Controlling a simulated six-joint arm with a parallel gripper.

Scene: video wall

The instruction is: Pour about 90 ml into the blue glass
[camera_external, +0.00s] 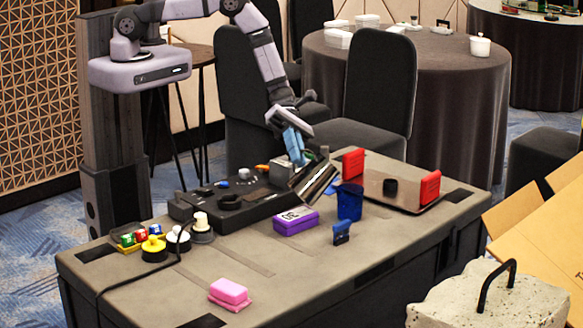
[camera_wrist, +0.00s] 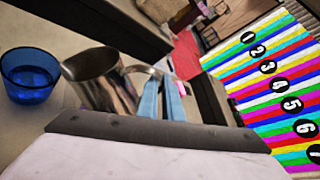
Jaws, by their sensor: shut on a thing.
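A metal pitcher (camera_external: 315,181) hangs from my gripper (camera_external: 296,147), tilted with its mouth toward the blue glass (camera_external: 348,201). My gripper's light-blue fingers (camera_wrist: 162,100) are shut on the pitcher's handle in the wrist view. The pitcher (camera_wrist: 100,80) there lies just right of the blue glass (camera_wrist: 30,76), its rim near the glass. The glass stands upright on the table. Its lower part looks darker blue, but I cannot tell the liquid level. No stream of liquid is clearly visible.
A purple box (camera_external: 296,221) lies left of the glass, and a small dark-blue object (camera_external: 341,232) stands in front. A tray with red blocks (camera_external: 430,187) is to the right. A pink block (camera_external: 229,292) lies near the front. A striped numbered panel (camera_wrist: 270,80) fills the wrist view's right.

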